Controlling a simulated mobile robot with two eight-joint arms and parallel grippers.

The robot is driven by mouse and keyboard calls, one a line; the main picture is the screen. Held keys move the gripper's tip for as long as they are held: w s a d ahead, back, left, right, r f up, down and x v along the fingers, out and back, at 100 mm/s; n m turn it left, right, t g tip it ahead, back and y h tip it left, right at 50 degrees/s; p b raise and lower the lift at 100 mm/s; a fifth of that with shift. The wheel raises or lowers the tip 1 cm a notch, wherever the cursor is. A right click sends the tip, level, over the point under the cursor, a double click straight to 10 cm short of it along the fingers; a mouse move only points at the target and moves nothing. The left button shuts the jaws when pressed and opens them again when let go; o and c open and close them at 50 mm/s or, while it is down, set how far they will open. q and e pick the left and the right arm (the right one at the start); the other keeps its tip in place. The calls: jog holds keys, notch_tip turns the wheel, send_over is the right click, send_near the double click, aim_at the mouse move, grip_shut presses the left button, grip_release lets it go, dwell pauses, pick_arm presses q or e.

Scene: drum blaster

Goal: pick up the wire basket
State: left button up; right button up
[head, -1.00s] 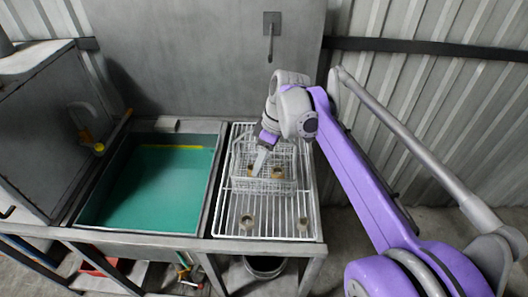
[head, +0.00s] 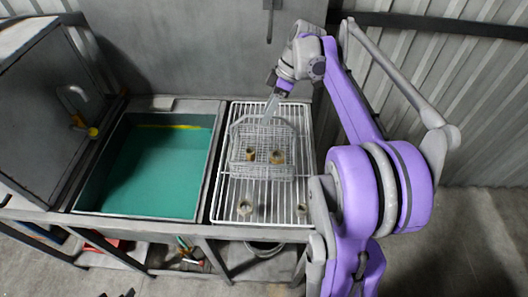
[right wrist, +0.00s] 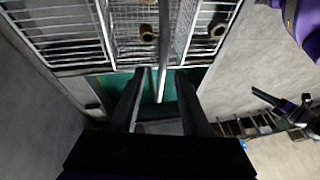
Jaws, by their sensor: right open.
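The wire basket (head: 262,170) stands upright on the white wire rack (head: 228,200), right of the basin, with its handle raised. My right gripper (head: 270,106) is over the basket's handle area in the head view. In the right wrist view, my right gripper (right wrist: 160,100) is open. A thin bar, seemingly the handle, runs between its fingers, which do not clamp it. The basket also shows in the right wrist view (right wrist: 128,48). A dark gripper, seemingly my left one (right wrist: 283,106), shows at the right wrist view's edge; its jaws are unclear.
Two brass fittings (head: 278,157) sit in the basket, and two ring-like pieces (head: 245,206) lie at the rack's front. A metal wall (head: 190,50) stands close behind.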

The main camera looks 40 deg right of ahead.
jog(key=x, duration=0.5)
jog(key=shift+a+r, duration=0.1)
jog(key=shift+a, duration=0.05)
jog(key=shift+f, duration=0.25)
dwell(0.4)
grip_shut()
dwell(1.3)
